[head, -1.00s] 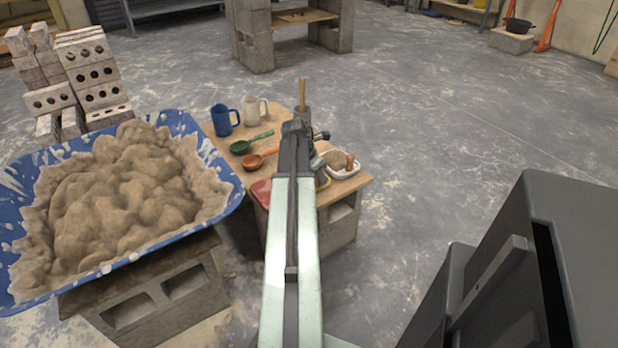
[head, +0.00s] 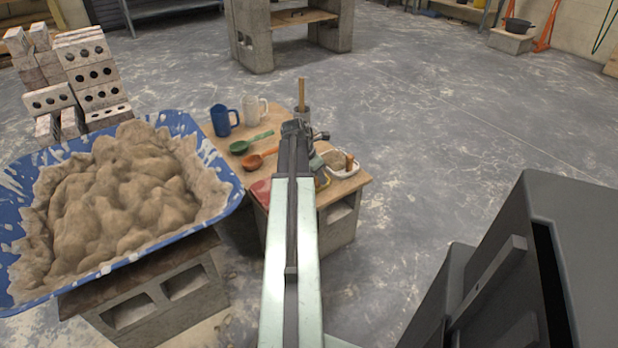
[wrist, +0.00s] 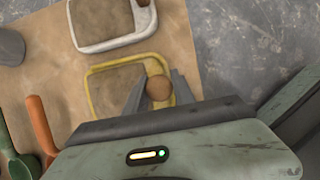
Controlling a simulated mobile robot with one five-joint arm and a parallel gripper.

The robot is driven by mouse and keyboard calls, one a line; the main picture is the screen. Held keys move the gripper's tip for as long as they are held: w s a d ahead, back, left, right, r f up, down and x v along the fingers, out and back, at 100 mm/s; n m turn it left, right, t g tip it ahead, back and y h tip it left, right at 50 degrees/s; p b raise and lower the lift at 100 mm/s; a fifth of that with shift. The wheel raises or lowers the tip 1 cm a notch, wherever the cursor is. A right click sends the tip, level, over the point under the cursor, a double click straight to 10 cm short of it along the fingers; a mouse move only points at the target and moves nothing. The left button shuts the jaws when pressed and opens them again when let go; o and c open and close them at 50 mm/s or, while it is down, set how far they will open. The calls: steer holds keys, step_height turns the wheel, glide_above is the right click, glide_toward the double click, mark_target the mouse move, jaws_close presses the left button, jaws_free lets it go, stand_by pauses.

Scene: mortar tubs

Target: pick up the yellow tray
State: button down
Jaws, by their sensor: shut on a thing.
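The yellow tray (wrist: 93,92) shows in the wrist view, shallow with rounded corners, a yellow rim and a tan inside. A round brown wooden knob (wrist: 158,88) stands at its right side. My gripper (wrist: 158,76) has one finger on each side of this knob and is shut on it. In the head view only a sliver of the yellow tray (head: 323,184) shows beside my arm, and the fingers are hidden. I cannot tell whether the tray is off the board.
A white tray (head: 331,171) with a similar knob lies just beyond. A red tray (head: 260,189), orange ladle (head: 253,162), green ladle (head: 240,147), blue mug (head: 221,120) and white mug (head: 250,110) share the wooden board. A blue mortar tub (head: 222,170) stands left. Floor at right is open.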

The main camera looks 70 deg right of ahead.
steer(key=shift+r, duration=0.1)
step_height(320, 180, up, 10)
steer(key=p, duration=1)
